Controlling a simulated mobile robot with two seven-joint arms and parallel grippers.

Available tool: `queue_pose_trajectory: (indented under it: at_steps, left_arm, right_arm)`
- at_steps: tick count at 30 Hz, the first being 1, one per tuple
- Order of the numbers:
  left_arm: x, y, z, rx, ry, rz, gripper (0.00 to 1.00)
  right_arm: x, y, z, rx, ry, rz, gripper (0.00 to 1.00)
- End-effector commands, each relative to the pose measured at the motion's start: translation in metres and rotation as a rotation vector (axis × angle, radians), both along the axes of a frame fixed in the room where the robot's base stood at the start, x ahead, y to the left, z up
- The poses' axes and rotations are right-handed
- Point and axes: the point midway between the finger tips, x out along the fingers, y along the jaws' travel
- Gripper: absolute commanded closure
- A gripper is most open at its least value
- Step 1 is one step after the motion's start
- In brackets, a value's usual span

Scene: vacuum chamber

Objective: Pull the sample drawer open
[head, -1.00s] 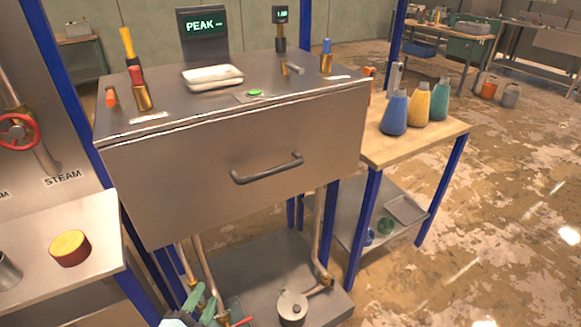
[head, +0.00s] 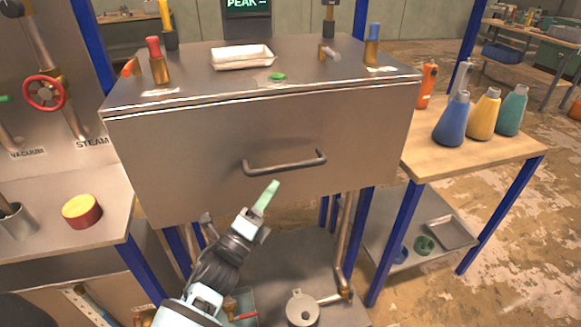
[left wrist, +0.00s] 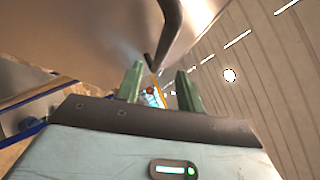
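The sample drawer (head: 200,170) is a plain metal front under the bench top and looks closed. Its dark bar handle (head: 285,166) runs across the upper middle of the front. My left gripper (head: 267,197) is just below the handle, its green fingers pointing up toward it. In the left wrist view the two fingers (left wrist: 160,78) are apart with nothing held between them. The handle (left wrist: 172,35) shows just beyond the fingertips there; I cannot tell whether they touch. In the head view one finger is mostly hidden. My right gripper is not in view.
On the bench top (head: 200,84) are a white tray (head: 242,57), a green button (head: 278,76) and red and blue capped fittings. A side table (head: 425,155) with several flasks stands right. A left counter carries a yellow-topped red cylinder (head: 82,211). Pipes run below the drawer.

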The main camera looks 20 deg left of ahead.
Motion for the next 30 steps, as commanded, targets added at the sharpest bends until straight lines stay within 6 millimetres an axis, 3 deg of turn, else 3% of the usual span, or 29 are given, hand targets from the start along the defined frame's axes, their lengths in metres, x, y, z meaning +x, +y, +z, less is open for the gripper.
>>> queue_pose_trajectory:
  at_steps: [15,28,30]
  left_arm:
    - [0.058,-0.017,0.028,-0.004,-0.001,-0.002,0.62]
    - [0.067,-0.019,0.030,-0.004,0.001,-0.002,0.62]
    - [0.067,-0.019,0.030,-0.004,0.001,-0.002,0.70]
  right_arm:
    - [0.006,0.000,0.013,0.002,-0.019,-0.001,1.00]
    - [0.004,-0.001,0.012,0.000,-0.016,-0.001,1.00]
    - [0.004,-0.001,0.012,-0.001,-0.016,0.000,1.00]
